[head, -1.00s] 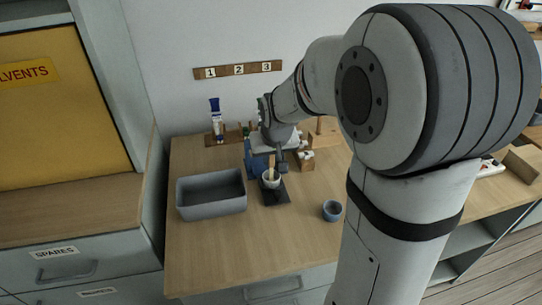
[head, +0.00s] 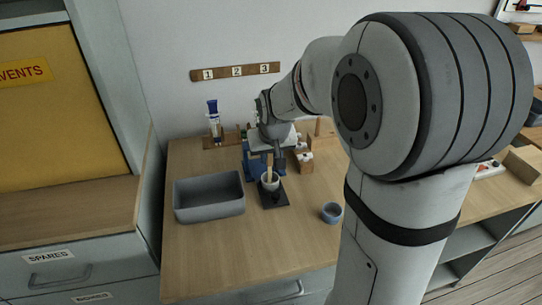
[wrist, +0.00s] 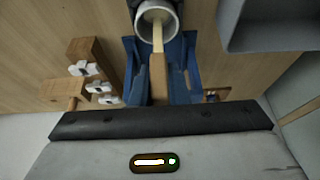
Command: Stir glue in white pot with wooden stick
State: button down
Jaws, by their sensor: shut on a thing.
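The white pot (head: 270,184) stands on a dark plate (head: 275,201) on the wooden bench. It also shows at the top of the wrist view (wrist: 172,32). The wooden stick (head: 269,168) stands in the pot, its lower end inside the rim. In the wrist view the stick (wrist: 158,75) runs from the pot toward the gripper body. My gripper (head: 278,160) is above the pot, shut on the stick's upper part.
A grey bin (head: 209,212) sits to the left, a small blue-grey cup (head: 332,212) to the right. A wooden block with white pieces (head: 304,162) is right of the gripper. The front bench is clear.

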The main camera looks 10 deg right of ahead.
jog(key=shift+s, duration=0.15)
dwell(0.3)
jog(key=shift+r+p, duration=1.55)
jog(key=shift+r, duration=0.7)
notch_tip(320, 180, up, 5)
jog(key=p, duration=0.3)
jog(key=shift+p, duration=0.3)
